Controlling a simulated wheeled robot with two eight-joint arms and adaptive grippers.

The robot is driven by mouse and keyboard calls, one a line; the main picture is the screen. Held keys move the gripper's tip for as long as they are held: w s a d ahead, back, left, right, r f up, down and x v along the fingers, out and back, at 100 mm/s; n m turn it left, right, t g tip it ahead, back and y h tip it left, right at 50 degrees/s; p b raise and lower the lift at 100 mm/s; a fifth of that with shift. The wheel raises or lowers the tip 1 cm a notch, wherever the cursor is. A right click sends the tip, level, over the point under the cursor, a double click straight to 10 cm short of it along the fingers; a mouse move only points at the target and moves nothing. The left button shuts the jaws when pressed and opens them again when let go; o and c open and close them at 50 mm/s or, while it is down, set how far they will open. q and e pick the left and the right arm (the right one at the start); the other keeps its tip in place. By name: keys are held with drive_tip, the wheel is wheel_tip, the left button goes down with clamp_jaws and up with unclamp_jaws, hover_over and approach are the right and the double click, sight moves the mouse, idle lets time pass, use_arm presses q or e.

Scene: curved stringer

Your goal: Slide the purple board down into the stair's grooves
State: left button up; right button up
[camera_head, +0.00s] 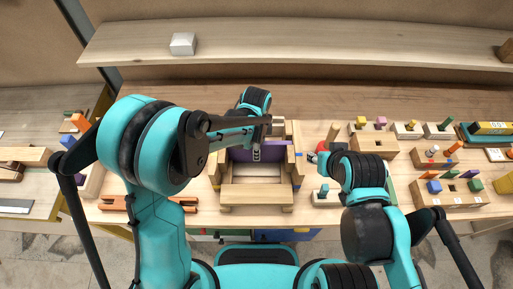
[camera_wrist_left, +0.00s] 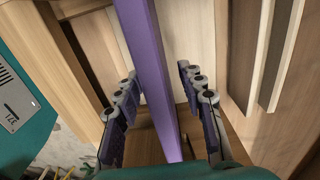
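The wooden stair (camera_head: 257,194) stands on the bench in the middle of the head view, with light side walls and cross pieces. The purple board (camera_head: 279,154) lies across it, between the side walls, partly hidden by my left gripper. In the left wrist view the purple board (camera_wrist_left: 152,70) runs lengthwise between the two fingers of my left gripper (camera_wrist_left: 160,98). Those fingers are spread, one on each side of the board, with a clear gap on the right side. My right gripper (camera_head: 322,153) is right of the stair, mostly hidden by its own arm.
Several peg blocks with coloured pegs (camera_head: 450,187) crowd the bench on the right. A small block with a blue peg (camera_head: 324,193) stands just right of the stair. Orange-brown pieces (camera_head: 118,202) lie at the left front. A shelf (camera_head: 300,42) with a white box (camera_head: 183,44) runs behind.

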use_arm(q)
drive_tip(key=shift+r, duration=0.1)
wheel_tip(320, 180, up, 12)
drive_tip(key=shift+f, duration=0.1)
idle(0.4)
idle(0.5)
